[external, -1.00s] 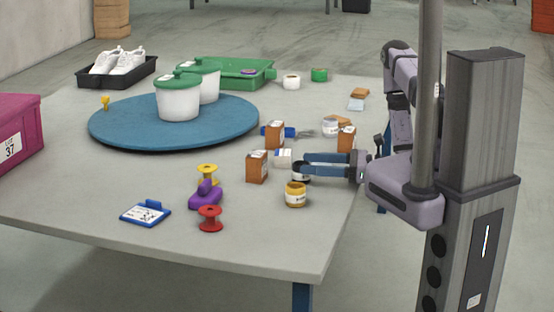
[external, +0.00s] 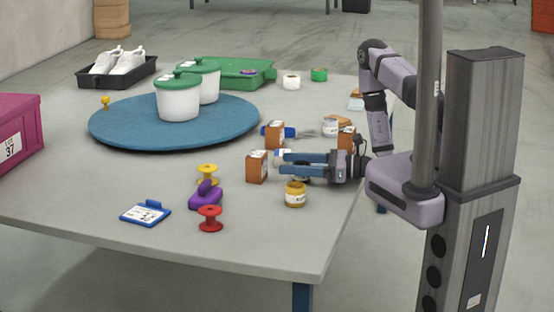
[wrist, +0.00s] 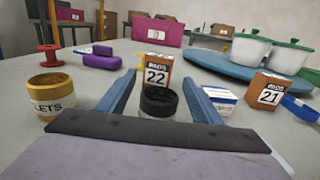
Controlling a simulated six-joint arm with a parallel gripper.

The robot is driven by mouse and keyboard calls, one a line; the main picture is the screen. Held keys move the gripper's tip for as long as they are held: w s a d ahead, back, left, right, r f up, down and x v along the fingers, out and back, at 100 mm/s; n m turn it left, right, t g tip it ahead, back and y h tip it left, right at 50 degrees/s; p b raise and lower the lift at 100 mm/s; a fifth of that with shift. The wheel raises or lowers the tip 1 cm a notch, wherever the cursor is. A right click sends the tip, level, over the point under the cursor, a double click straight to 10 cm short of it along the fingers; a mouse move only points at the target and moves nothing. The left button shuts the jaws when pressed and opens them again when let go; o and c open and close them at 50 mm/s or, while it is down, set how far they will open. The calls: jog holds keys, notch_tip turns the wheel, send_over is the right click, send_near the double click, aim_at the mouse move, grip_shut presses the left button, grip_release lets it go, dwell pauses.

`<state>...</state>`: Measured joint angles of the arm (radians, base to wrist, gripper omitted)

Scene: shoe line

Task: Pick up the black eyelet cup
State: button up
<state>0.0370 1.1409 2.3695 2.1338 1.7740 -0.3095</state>
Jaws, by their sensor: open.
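The black eyelet cup (wrist: 158,103) stands upright between the two blue fingers of my gripper (wrist: 161,80) in the wrist view, close to the palm. The fingers are open, one on each side of it, with gaps showing. In the external view my gripper (external: 281,163) reaches left, low over the table's right part. There the cup is mostly hidden by the fingers.
A yellow eyelets cup (wrist: 51,95) stands left of my gripper. A box marked 22 (wrist: 156,75) is just beyond the fingertips. A box marked 21 (wrist: 264,90) and a white-and-blue box (wrist: 218,98) are on the right. A purple object (external: 205,195) lies farther left.

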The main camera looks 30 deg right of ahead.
jog(key=shift+x, duration=0.85)
jog(key=c, duration=1.2)
jog(key=shift+c, duration=0.2)
notch_tip(320, 180, up, 10)
jog(key=p, duration=0.2)
